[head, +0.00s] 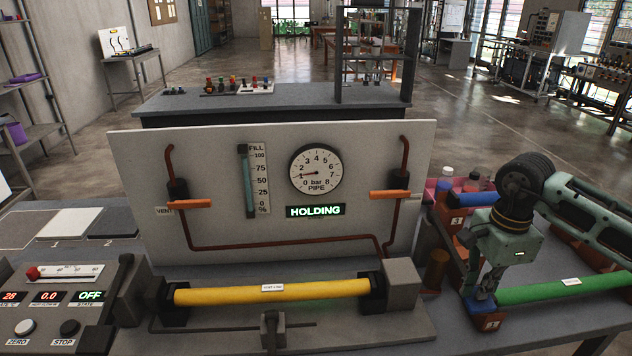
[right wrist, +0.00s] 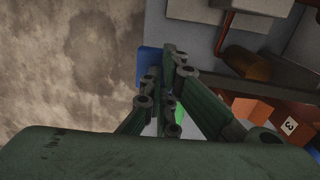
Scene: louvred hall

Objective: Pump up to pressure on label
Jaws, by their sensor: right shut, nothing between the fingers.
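The yellow pipe (head: 225,293) lies clamped in the front rig; its white label (head: 272,288) is too small to read. On the panel (head: 130,200), the round pipe gauge (head: 316,169) has its needle near 1 bar. The sign (head: 315,211) reads HOLDING. The fill column (head: 248,180) looks coloured nearly to the top. The orange vent handle (head: 189,204) and the right orange handle (head: 390,195) lie level. My right gripper (head: 482,298) is shut and empty, pointing down at the rack right of the rig; its fingers (right wrist: 165,62) show together in the right wrist view. My left gripper is out of view.
A green pipe (head: 590,284) and a blue pipe (head: 482,198) lie in the right rack, close to my right arm. A control box (head: 50,310) at front left reads OFF and 0.0. A dark lever-like part (head: 270,328) stands before the yellow pipe.

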